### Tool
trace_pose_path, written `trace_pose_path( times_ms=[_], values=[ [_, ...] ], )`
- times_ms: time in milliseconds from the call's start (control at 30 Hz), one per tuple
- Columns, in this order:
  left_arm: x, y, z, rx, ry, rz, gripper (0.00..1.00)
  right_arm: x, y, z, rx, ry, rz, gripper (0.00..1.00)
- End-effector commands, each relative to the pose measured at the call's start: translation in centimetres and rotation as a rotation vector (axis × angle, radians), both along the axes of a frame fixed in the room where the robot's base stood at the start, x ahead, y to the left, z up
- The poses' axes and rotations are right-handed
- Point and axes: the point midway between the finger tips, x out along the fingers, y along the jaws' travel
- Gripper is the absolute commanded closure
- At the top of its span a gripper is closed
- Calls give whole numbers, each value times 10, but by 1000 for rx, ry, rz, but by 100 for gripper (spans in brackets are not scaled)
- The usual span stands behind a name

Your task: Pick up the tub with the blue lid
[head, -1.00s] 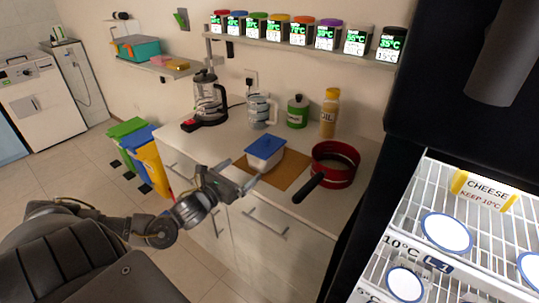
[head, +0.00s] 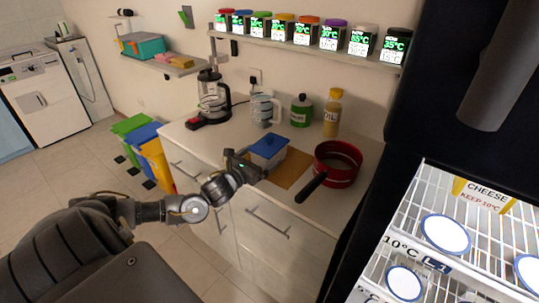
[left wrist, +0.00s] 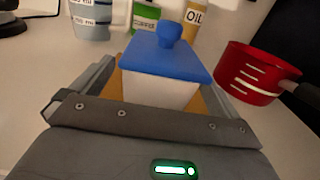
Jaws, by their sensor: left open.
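The tub with the blue lid (head: 268,152) has a white body and stands on a brown board (head: 291,170) on the counter. It also shows in the left wrist view (left wrist: 165,88), upright, with a round blue knob on its lid. My left gripper (head: 247,163) is open at the tub's near left side. In the left wrist view its fingers (left wrist: 168,95) reach forward on either side of the tub; I cannot tell whether they touch it. My right gripper is not in view.
A red pan (head: 337,165) with a black handle stands just right of the tub. A measuring jug (head: 263,110), a green canister (head: 301,111), an oil bottle (head: 333,112) and a coffee maker (head: 212,98) stand behind. An open fridge (head: 430,215) is at the right.

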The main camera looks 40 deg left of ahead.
Motion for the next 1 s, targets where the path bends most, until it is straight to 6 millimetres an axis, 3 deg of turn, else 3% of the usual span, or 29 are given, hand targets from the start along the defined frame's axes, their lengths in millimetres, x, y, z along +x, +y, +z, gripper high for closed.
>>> trace_pose_path(
  times_ms=[200, 467, 1000],
  values=[
    [24, 0, 1, -1, -1, 0, 0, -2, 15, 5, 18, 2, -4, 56],
    [25, 0, 0, -1, 0, -1, 1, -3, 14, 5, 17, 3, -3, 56],
    [25, 0, 0, 0, 0, 0, 72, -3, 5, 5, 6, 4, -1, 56]
  ],
)
